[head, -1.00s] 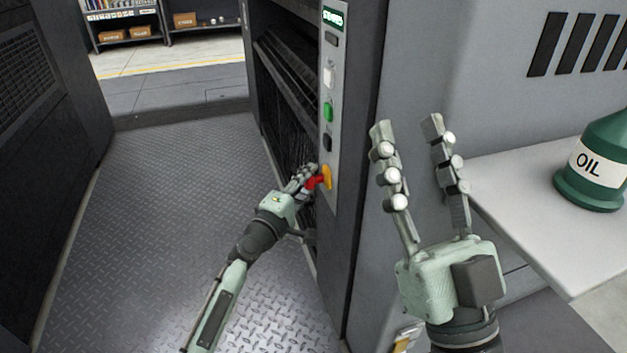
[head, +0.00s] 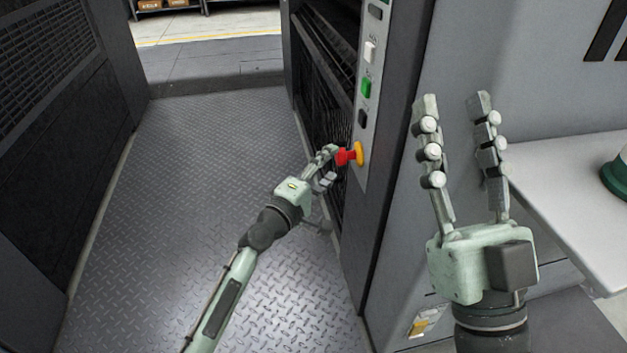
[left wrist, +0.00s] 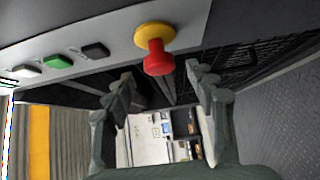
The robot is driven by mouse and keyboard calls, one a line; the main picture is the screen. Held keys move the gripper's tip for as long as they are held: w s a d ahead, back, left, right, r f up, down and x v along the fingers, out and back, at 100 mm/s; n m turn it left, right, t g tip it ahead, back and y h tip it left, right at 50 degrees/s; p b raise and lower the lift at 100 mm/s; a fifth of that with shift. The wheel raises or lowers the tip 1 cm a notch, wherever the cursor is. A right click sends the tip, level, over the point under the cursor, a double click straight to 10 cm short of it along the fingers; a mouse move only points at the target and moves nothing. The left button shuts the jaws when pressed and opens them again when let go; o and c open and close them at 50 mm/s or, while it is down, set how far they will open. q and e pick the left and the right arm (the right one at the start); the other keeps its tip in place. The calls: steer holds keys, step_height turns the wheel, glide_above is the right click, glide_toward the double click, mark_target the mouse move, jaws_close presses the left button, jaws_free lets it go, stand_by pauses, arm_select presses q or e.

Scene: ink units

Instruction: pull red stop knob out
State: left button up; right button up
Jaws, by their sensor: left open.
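The red stop knob (head: 346,156) sits on a yellow collar (head: 360,154) low on the light grey control panel (head: 369,100). It also shows in the left wrist view (left wrist: 157,57), standing out from its yellow collar (left wrist: 154,35). My left gripper (head: 330,163) is open beside the knob. In the left wrist view its two fingers (left wrist: 160,82) are spread, with the knob just beyond and between the tips, not gripped. My right gripper (head: 452,99) is open and empty, raised in front of the grey cabinet, fingers up.
White, green (head: 366,87) and black buttons sit above the knob on the panel. A white table (head: 580,190) with a green oil container (head: 617,176) is at the right. The diamond-plate aisle floor (head: 200,180) is clear.

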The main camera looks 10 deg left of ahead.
arm_select(q)
steer(key=v, duration=0.7)
steer(key=shift+s, duration=0.25)
steer(key=shift+a, duration=0.1)
